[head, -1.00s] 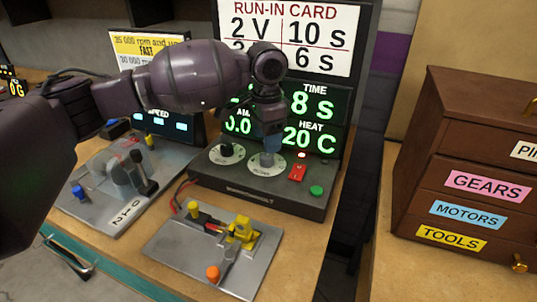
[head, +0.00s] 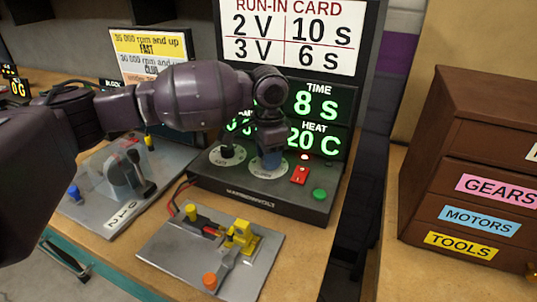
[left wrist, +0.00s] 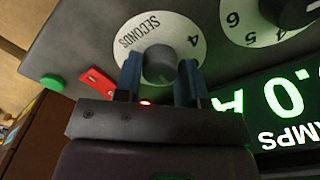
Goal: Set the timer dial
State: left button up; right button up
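The timer dial, a grey knob on a pale disc marked SECONDS (left wrist: 158,64), is on top of the grey control box (head: 262,197). The disc also shows in the head view (head: 268,169). My left gripper (head: 269,157) points down at it. In the left wrist view, the blue fingers of my left gripper (left wrist: 160,70) stand on both sides of the knob, very close to it. I cannot tell whether they press on it. The TIME display (head: 317,103) reads 8 s. The run-in card (head: 291,36) lists 2 V 10 s and 3 V 6 s. My right gripper is not in view.
Beside the timer dial are another dial (head: 227,154), a red switch (head: 300,174) and a green button (head: 319,194). A plate with yellow clamp parts (head: 240,235) lies in front. A lever plate (head: 118,185) is at left, a drawer cabinet (head: 470,180) at right.

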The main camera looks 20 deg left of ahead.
pick_arm(q)
jog(key=shift+c, duration=1.1)
jog(key=r+m+p, duration=0.1)
jog(key=p, duration=0.2)
jog(key=shift+s+m, duration=0.1)
jog(key=shift+m, duration=0.2)
jog(key=shift+f+m+p, duration=0.25)
jog(key=shift+m+p, duration=0.75)
jog(key=shift+p, duration=0.1)
jog(key=shift+f+m+p, duration=0.15)
jog(key=shift+m+p, duration=0.3)
jog(key=shift+m, duration=0.75)
jog(key=shift+f+m+p, duration=0.1)
jog(key=shift+m+p, duration=0.2)
jog(key=shift+m, duration=0.9)
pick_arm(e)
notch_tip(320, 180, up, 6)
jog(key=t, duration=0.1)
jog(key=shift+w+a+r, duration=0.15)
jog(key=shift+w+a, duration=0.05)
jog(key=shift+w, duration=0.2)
pick_arm(q)
jog(key=shift+m, duration=0.3)
jog(key=shift+f, duration=0.1)
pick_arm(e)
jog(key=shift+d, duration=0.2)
